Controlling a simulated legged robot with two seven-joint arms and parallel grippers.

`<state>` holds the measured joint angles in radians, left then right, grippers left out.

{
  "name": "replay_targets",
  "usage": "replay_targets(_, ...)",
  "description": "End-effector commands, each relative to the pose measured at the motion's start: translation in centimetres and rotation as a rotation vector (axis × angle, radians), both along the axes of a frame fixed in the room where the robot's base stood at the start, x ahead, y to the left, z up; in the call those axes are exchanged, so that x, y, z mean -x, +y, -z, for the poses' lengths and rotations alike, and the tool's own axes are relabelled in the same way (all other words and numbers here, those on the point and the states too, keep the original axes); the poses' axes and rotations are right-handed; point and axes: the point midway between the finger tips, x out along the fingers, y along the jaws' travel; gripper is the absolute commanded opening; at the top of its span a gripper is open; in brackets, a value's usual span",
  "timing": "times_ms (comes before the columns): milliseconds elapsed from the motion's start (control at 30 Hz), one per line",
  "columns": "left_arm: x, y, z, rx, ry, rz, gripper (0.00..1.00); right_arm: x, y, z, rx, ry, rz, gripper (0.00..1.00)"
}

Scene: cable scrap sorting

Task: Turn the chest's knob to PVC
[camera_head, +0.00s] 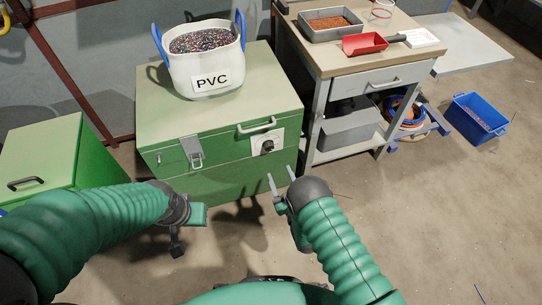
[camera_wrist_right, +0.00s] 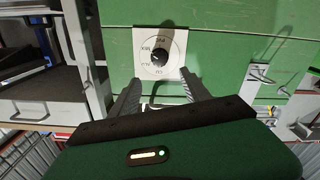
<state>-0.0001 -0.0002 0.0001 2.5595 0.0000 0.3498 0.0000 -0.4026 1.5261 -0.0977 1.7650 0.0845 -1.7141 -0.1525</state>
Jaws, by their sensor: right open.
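The green chest (camera_head: 222,170) stands ahead of me with its lid shut. A white square dial plate (camera_head: 278,138) on its front carries a round black knob (camera_head: 267,146). In the right wrist view the knob (camera_wrist_right: 159,57) sits in the middle of the plate (camera_wrist_right: 178,40), with small lettering around it; I cannot tell for sure where it points. My right gripper (camera_head: 281,176) is open and empty, just below and in front of the knob. Its fingertips (camera_wrist_right: 159,78) are spread below the knob, apart from it. My left gripper (camera_head: 188,222) hangs in front of the chest's left part; its jaws are unclear.
A white PVC bucket (camera_head: 205,84) of granules stands on the lid. The chest front has a latch (camera_head: 193,152) and a handle (camera_head: 257,126). A workbench (camera_head: 345,62) stands close on the right, a green box (camera_head: 40,150) on the left. The front floor is clear.

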Motion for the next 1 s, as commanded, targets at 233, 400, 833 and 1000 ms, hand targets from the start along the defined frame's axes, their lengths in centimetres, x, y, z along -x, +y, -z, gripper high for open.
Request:
replay_targets(233,0.0,0.0,3.2,0.000,0.001,0.000,0.39,-6.3,2.1,0.4,-0.002,-0.005,0.000,0.55)
replay_targets(400,0.0,0.0,4.5,0.000,0.001,0.000,0.39,-9.5,3.1,0.4,-0.001,-0.002,-0.001,0.55)
replay_targets(833,0.0,0.0,4.8,0.000,0.001,0.000,0.39,-11.0,3.5,0.0,0.001,0.002,0.001,0.52)
replay_targets(1000,0.0,0.0,4.8,0.000,0.001,0.000,0.39,-10.9,3.5,0.0,0.001,0.002,0.001,0.30)
